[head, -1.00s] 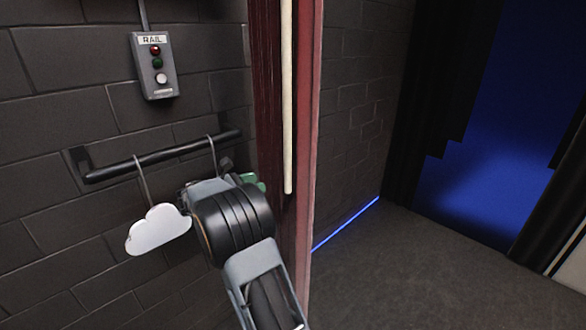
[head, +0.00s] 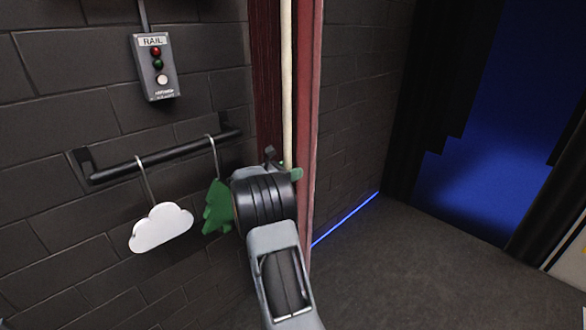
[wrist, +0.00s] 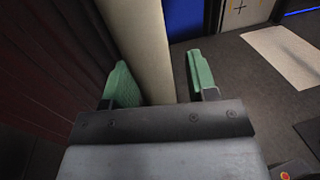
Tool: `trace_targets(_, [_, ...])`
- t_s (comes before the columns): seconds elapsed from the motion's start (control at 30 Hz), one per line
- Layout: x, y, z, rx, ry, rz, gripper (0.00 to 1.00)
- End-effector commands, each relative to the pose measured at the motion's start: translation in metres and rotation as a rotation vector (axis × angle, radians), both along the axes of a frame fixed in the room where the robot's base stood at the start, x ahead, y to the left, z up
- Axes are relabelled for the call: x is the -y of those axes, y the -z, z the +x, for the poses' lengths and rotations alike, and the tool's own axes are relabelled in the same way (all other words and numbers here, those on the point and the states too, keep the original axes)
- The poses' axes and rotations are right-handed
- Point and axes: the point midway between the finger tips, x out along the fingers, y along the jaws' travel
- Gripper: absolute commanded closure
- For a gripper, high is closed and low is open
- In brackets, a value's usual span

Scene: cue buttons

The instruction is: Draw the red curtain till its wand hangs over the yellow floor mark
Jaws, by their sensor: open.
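The red curtain (head: 265,75) hangs bunched in folds near the middle of the head view, and its dark red folds fill the left of the wrist view (wrist: 50,60). Its pale wand (head: 288,75) hangs down along the curtain's front; its lower end is hidden behind my gripper. My gripper (head: 286,170) is at the wand, with green fingers. In the wrist view my gripper (wrist: 160,78) is open, and the wand (wrist: 143,40) shows between the fingers, closer to the left one. I cannot tell whether they touch. No yellow floor mark shows.
A control box labelled RAIL (head: 155,67) is on the brick wall. Below it, a black bar (head: 160,157) carries a white cloud (head: 161,228) and a green tree (head: 218,207). A blue strip (head: 345,222) runs along the wall's foot. Bare floor (head: 420,270) lies at right.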

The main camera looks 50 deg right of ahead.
Motion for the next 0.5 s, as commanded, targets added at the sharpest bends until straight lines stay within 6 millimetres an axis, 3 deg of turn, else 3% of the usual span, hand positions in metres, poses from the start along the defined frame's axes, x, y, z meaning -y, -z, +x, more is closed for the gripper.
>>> trace_targets(0.37, [0.0038,0.0,-0.001,0.0,0.0,0.0,0.47])
trace_targets(0.5, [0.0037,0.0,-0.001,0.0,0.0,0.0,0.6])
